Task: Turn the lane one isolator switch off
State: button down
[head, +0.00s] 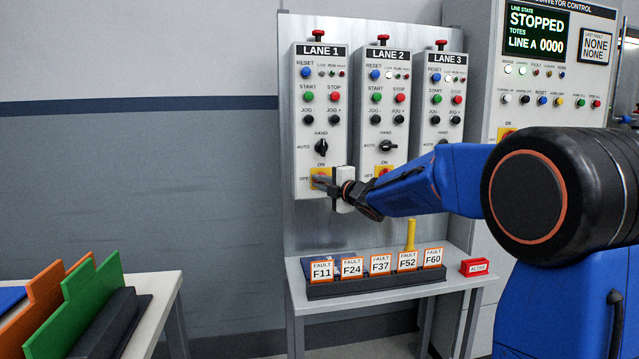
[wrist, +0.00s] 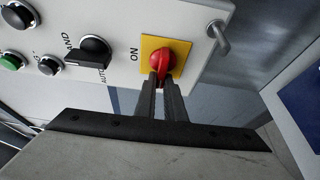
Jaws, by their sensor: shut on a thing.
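The lane one isolator is a red rotary knob (wrist: 163,59) on a yellow plate (head: 318,171), low on the LANE 1 box (head: 309,120). The plate has ON printed above it and OFF to its left in the head view. My gripper (head: 322,184) is in front of this plate. In the wrist view my two dark fingers (wrist: 162,88) are shut on the red knob's handle, with a little red showing between the tips. The fingers hide the OFF label in the wrist view.
The LANE 2 box (head: 384,105) and LANE 3 box (head: 436,105) stand close to the right. Below is a shelf with a rack of fault cards (head: 377,285). A conveyor control cabinet (head: 480,115) is at right. The wall at left is clear.

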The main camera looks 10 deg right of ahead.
jog(key=shift+f, duration=0.1)
jog(key=c, duration=1.8)
grip_release()
jog(key=shift+c, duration=0.2)
jog(key=v, duration=1.7)
jog(key=shift+s, duration=0.2)
jog(key=shift+d, duration=0.15)
